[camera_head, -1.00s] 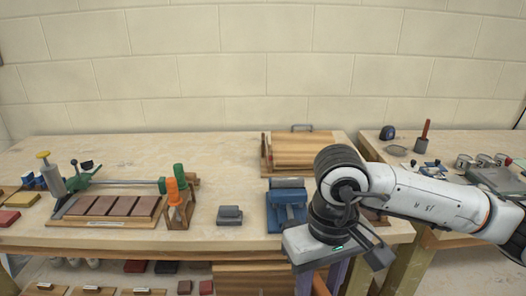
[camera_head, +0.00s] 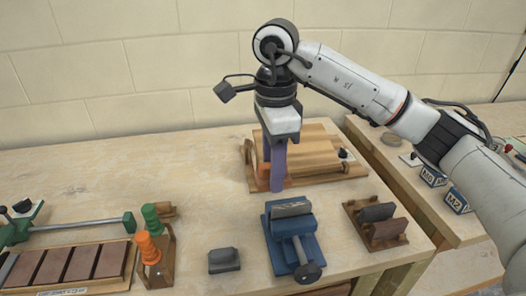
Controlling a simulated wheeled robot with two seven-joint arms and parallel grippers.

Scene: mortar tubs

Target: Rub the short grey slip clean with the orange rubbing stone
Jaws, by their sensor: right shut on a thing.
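My right gripper (camera_head: 277,180), with purple fingers pointing down, is behind the blue vise, in front of the wooden board stand. It is shut on an orange piece (camera_head: 263,180), apparently the orange rubbing stone, mostly hidden by the fingers. A short grey slip (camera_head: 290,209) with a yellowish-tan top lies in the jaws of the blue vise (camera_head: 290,232), apart from the gripper. My left gripper is not in view.
A wooden rack (camera_head: 368,238) right of the vise holds a grey and a red-brown block. A dark grey block (camera_head: 224,260) lies left of the vise. Orange-handled (camera_head: 147,249) and green-handled tools stand further left. The wooden board stand (camera_head: 315,150) is behind. The bench's left middle is clear.

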